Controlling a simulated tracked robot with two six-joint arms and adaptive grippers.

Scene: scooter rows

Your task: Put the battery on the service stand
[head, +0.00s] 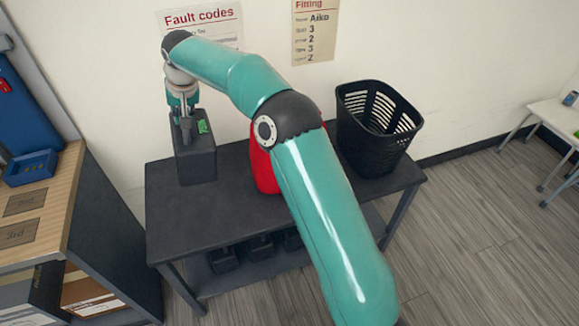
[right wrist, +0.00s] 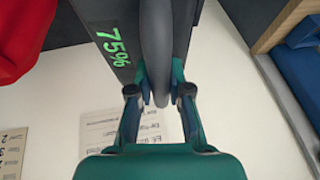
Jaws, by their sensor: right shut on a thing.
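The battery (head: 196,160) is a dark box with a grey handle and a green charge display. It is upright over the far left part of a dark bench (head: 190,225), which may be the service stand. Its base appears to touch the bench top, though a tiny gap cannot be ruled out. My right gripper (head: 184,118) reaches down from above and is shut on the battery's handle. In the right wrist view the fingers (right wrist: 159,90) close on the handle (right wrist: 156,40), beside the "75%" display on the battery (right wrist: 115,45). My left gripper is not in view.
A red object (head: 262,168) stands on the bench, partly hidden by my right arm. A black slotted basket (head: 375,150) stands at the bench's right end. Dark items (head: 260,247) sit on the lower shelf. A wooden-topped shelf unit (head: 50,200) with a blue bin (head: 30,170) is at left.

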